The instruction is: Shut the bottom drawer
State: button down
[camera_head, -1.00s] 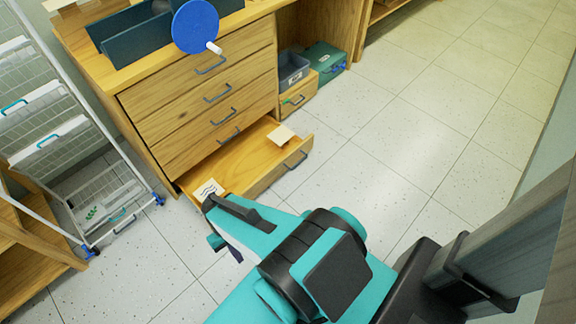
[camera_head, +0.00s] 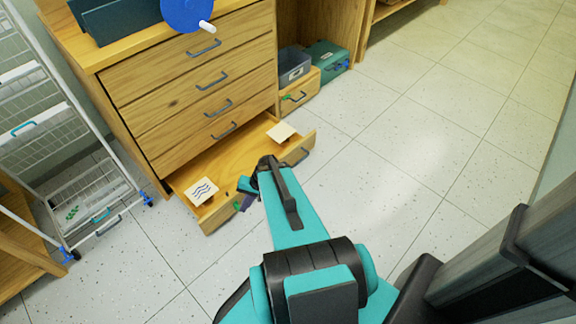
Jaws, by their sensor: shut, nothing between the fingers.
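The bottom drawer (camera_head: 230,157) of the wooden cabinet (camera_head: 190,85) is pulled out near the floor. Two cards lie in it, a wavy-lined card (camera_head: 201,190) at the left and a plain card (camera_head: 281,133) at the right.
The drawers above are shut. A wire rack (camera_head: 85,180) on blue casters stands at the left. A grey bin (camera_head: 293,66), a small wooden drawer box (camera_head: 300,92) and a green case (camera_head: 326,58) stand right of the cabinet. The tiled floor (camera_head: 390,140) in front and right is clear.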

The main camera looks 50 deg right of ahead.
jog(key=s+d+m+t+h+b, duration=0.1)
jog(key=d+b, duration=0.3)
jog(key=d, duration=0.6)
jog(key=s+d+f+m+t+h+b, duration=0.1)
jog(key=s+d+m+t+h+b, duration=0.1)
jog(key=d, duration=0.9)
jog(key=s+d+m+t+h+b, duration=0.1)
jog(key=d+m+b, duration=0.4)
jog(key=d, duration=0.6)
jog(key=shift+s+f+t+h+b, duration=0.3)
jog(key=shift+s+t+h+b, duration=0.15)
jog(key=shift+t+b, duration=0.7)
jog(key=shift+w+a, duration=0.1)
jog(key=b, duration=0.5)
send_near(281, 161)
jog(key=s+f+x, duration=0.1)
jog(key=x, duration=0.3)
jog(key=shift+w+r, duration=0.1)
jog(key=shift+w, duration=0.9)
